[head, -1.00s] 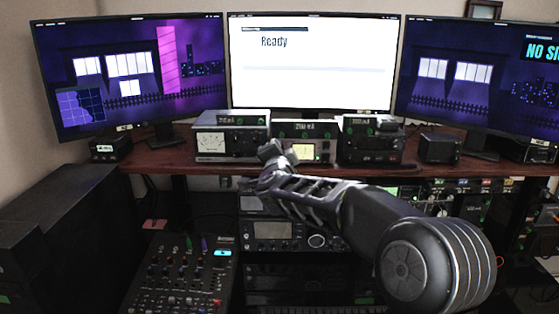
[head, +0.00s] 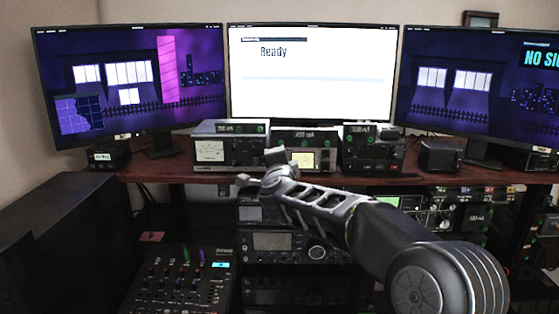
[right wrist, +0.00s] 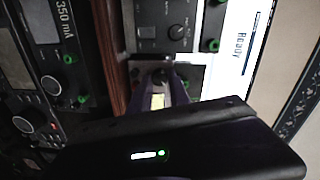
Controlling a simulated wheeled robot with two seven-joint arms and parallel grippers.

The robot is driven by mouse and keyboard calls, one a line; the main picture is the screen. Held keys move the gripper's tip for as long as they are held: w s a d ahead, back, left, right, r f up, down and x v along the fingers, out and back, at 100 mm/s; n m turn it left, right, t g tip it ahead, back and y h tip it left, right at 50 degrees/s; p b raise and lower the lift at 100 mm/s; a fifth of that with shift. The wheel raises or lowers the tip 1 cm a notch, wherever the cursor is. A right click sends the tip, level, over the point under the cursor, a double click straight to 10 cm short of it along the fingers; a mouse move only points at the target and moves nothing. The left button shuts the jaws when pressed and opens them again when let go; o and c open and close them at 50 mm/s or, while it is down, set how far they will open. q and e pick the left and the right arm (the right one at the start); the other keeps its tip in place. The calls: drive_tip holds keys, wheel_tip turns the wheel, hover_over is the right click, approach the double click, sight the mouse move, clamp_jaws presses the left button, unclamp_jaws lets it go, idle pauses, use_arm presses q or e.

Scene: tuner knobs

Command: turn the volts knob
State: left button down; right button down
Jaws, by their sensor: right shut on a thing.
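The middle meter unit (head: 325,164) stands on the desk shelf, with a lit yellowish meter on its front. My right arm comes in from the lower right, and my right gripper (head: 272,164) is at the left part of that unit's front. In the right wrist view the unit (right wrist: 192,72) lies turned on its side. There my right gripper is shut on a dark round knob (right wrist: 160,77) beside the yellow meter. The knob's label is not readable, and the fingers and wrist housing hide part of the unit. My left gripper is not in view.
A meter unit with a white dial (head: 210,151) stands close on the left and another unit (head: 371,150) close on the right. Monitors (head: 311,75) rise behind. Below the shelf edge are a radio (head: 271,242) and a mixer (head: 180,280).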

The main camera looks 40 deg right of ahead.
drive_tip(key=c, duration=1.2)
unclamp_jaws()
drive_tip(key=shift+c, duration=0.2)
drive_tip(key=shift+r, duration=0.1)
